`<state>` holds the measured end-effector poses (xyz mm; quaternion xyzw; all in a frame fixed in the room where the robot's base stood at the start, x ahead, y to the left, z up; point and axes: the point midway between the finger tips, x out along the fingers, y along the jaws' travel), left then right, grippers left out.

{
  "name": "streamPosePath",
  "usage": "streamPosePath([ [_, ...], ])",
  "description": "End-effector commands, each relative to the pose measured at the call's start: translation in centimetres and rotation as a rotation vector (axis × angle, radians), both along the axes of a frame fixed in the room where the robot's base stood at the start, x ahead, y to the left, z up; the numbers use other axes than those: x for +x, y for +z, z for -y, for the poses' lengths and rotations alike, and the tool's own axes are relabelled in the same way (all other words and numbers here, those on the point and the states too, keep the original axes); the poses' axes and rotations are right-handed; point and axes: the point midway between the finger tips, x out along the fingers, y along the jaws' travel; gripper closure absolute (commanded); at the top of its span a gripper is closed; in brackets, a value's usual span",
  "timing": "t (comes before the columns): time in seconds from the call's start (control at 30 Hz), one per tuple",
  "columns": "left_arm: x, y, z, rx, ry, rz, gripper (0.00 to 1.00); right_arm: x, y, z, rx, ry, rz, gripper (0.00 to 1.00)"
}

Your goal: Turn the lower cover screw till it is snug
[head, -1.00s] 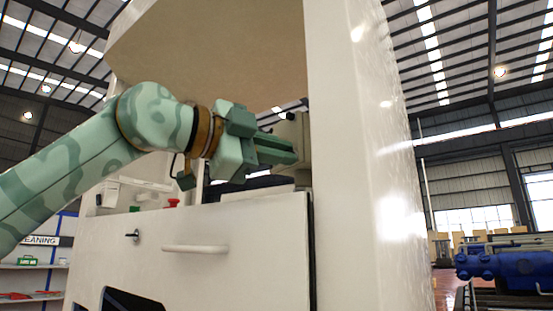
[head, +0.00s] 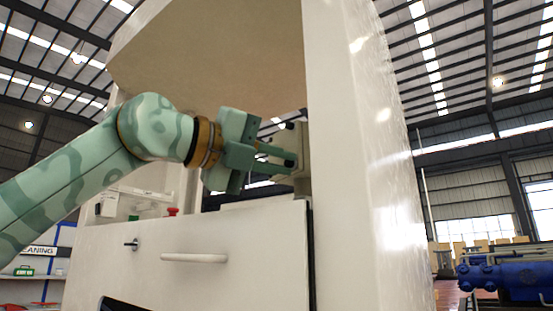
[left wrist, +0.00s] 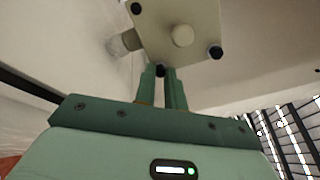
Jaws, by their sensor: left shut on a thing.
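The pale cover (left wrist: 200,18) is a plate with a white round boss (left wrist: 183,35) and black screws at its corners. In the left wrist view, one screw (left wrist: 135,8) is at upper left and another (left wrist: 215,52) at right. The lower cover screw (left wrist: 160,70) is a black head between the tips of my left gripper (left wrist: 163,78), which is shut on it. In the head view, my left gripper (head: 287,160) reaches right into the machine to the cover (head: 301,150), seen edge-on. How far the screw is seated cannot be told. My right gripper is not in view.
The white dispenser body has a tall column (head: 350,200) close right of the cover and an overhanging top (head: 215,50). A front panel with a handle (head: 195,258) and a red knob (head: 172,211) lie below my arm. Blue machinery (head: 500,275) stands far right.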

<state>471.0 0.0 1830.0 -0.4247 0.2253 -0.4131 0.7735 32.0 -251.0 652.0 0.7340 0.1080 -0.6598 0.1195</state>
Motion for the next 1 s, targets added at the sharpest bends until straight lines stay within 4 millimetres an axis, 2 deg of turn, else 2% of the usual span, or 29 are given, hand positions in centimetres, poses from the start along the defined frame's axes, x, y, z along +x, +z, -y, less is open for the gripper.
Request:
streamPosePath([
  [1.0, 0.3, -0.6, 0.1, 0.535, -0.006, 0.777, 1.0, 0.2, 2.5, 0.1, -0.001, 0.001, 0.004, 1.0],
])
